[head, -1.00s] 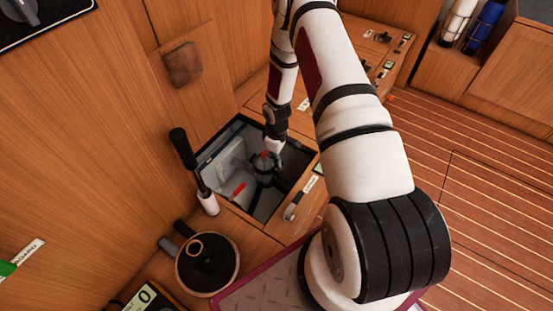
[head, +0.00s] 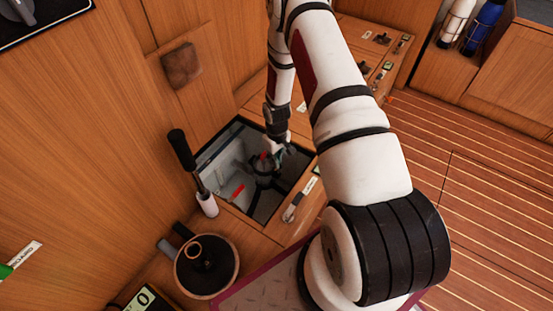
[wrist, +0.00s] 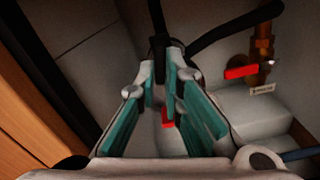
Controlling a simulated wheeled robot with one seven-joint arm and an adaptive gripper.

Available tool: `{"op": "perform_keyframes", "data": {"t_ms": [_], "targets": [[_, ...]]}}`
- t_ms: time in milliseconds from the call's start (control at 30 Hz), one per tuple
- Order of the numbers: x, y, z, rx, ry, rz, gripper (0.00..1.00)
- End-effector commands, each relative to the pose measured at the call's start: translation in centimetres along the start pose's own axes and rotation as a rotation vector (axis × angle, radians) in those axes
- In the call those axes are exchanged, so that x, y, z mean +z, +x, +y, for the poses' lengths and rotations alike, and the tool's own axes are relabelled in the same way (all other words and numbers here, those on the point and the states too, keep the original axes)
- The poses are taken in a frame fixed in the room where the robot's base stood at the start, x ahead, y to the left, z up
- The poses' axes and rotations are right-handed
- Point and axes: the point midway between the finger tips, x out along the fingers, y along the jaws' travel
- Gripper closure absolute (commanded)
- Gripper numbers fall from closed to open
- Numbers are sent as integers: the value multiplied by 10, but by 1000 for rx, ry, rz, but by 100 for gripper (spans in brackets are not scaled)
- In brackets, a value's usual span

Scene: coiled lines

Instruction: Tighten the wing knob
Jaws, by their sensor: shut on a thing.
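My gripper (head: 274,150) reaches down into an open square hatch (head: 293,203) in the wooden bench. In the wrist view its teal-padded fingers (wrist: 161,80) are closed in around a small red part, which I take to be the wing knob (wrist: 167,118). The fingers hide most of it. In the head view the red knob (head: 264,156) shows at the top of a dark round fitting (head: 263,170), at the gripper's tip. I cannot tell how tight the knob is.
A red valve lever (wrist: 241,72) on a brass fitting (wrist: 264,45) lies beside the fingers, with black hoses near. A black-handled tool (head: 183,150) stands at the hatch's left edge. A round wooden-rimmed piece (head: 207,265) sits in front. The slatted floor at right is clear.

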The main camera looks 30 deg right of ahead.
Motion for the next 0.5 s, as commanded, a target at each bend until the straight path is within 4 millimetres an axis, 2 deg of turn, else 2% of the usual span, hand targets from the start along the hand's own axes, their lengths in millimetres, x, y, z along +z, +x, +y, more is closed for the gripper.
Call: {"op": "perform_keyframes", "data": {"t_ms": [200,233,300,500], "targets": [[0,0,1,1,2,1,100],[0,0,1,1,2,1,85],[0,0,1,1,2,1,72],[0,0,0,0,1,1,72]]}}
